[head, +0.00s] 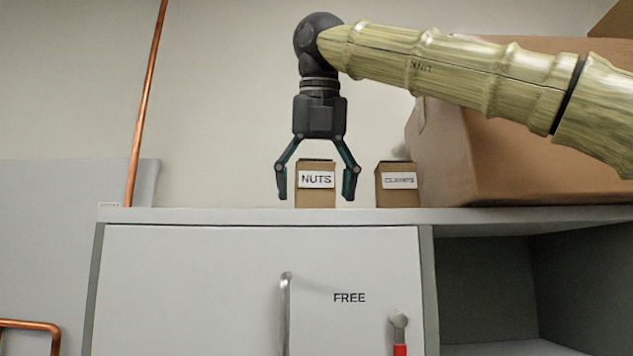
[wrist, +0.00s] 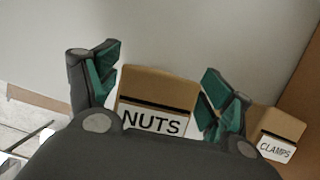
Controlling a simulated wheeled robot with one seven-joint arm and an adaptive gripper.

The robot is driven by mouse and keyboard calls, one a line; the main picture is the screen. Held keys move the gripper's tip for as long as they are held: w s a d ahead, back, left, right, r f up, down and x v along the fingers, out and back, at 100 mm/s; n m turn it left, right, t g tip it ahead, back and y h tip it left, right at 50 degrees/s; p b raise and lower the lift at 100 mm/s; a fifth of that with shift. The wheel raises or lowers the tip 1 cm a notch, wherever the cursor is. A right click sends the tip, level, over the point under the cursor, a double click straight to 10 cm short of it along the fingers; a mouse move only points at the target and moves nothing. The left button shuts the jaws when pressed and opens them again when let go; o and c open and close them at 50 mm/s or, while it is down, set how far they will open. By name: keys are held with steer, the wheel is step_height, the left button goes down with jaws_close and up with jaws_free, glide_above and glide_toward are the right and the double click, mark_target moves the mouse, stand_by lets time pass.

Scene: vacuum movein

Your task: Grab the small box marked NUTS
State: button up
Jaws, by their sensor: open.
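The small brown box marked NUTS (head: 316,196) stands upright on top of the grey cabinet (head: 240,216). My gripper (head: 316,197) points down over it, with its open fingers spread to the left and right of the box in the head view. In the wrist view the NUTS box (wrist: 158,88) shows between the two green-padded fingers (wrist: 165,85). Its lower part is hidden by the gripper body. The right finger looks close to the box there; I cannot tell whether it touches.
A similar small box marked CLAMPS (head: 397,196) stands to the right, and also shows in the wrist view (wrist: 277,130). A large cardboard box (head: 500,165) is further right on the cabinet top. A copper pipe (head: 146,105) runs up the wall at left. The cabinet top left of NUTS looks clear.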

steer(key=shift+w+a+f, duration=0.15)
steer(key=shift+f, duration=0.2)
steer(key=c, duration=1.2)
steer(key=shift+r, duration=0.15)
